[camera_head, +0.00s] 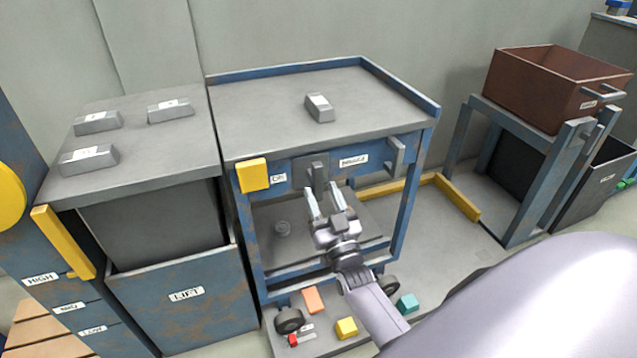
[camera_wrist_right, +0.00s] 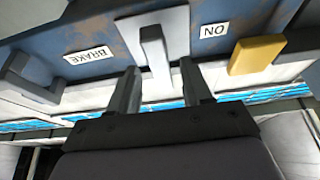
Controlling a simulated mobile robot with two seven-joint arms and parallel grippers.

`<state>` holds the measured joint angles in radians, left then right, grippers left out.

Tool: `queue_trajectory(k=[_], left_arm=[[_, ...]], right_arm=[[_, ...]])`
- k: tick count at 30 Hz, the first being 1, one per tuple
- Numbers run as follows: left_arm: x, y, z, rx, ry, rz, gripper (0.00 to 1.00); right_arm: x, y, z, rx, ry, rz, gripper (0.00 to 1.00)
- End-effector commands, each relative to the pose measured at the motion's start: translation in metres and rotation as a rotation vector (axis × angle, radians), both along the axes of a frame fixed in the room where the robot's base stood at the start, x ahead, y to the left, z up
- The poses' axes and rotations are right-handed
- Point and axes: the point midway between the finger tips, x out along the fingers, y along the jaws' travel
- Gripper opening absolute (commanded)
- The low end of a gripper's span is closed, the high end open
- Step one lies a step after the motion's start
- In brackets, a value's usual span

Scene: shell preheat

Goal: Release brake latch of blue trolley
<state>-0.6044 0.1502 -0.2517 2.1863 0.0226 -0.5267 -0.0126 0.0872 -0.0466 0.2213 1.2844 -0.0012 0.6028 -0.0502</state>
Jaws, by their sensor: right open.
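The blue trolley (camera_head: 300,267) has a grey top and a front rail. On the rail, a grey latch lever on a grey plate (camera_head: 311,165) sits between the ON label (camera_head: 279,179) and the BRAKE label (camera_head: 353,160). My right gripper (camera_head: 325,203) is open just in front of and below this lever. In the right wrist view, the lever (camera_wrist_right: 154,48) lies ahead of and roughly between the open fingers of my right gripper (camera_wrist_right: 163,88); contact cannot be told. My left gripper is out of view.
A yellow block (camera_head: 252,175) is left of the ON label, and a grey handle (camera_head: 397,155) is at the rail's right. An ingot (camera_head: 319,107) lies on top. Small coloured blocks lie below. A grey-topped cabinet (camera_head: 190,150) stands left, a brown bin (camera_head: 540,85) right.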

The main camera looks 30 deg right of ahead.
Motion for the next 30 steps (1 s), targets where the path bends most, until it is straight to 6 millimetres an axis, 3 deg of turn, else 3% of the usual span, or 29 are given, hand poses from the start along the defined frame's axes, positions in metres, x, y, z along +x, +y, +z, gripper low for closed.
queue_trajectory(k=[3,9,30], left_arm=[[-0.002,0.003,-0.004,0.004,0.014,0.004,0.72],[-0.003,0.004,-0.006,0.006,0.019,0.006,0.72],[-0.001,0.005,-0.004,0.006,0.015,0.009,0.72]], right_arm=[[-0.017,0.004,-0.007,0.002,0.003,0.000,0.49],[-0.030,0.007,-0.012,0.001,0.001,0.000,0.49],[-0.035,0.014,-0.017,-0.006,0.046,0.027,0.49]])
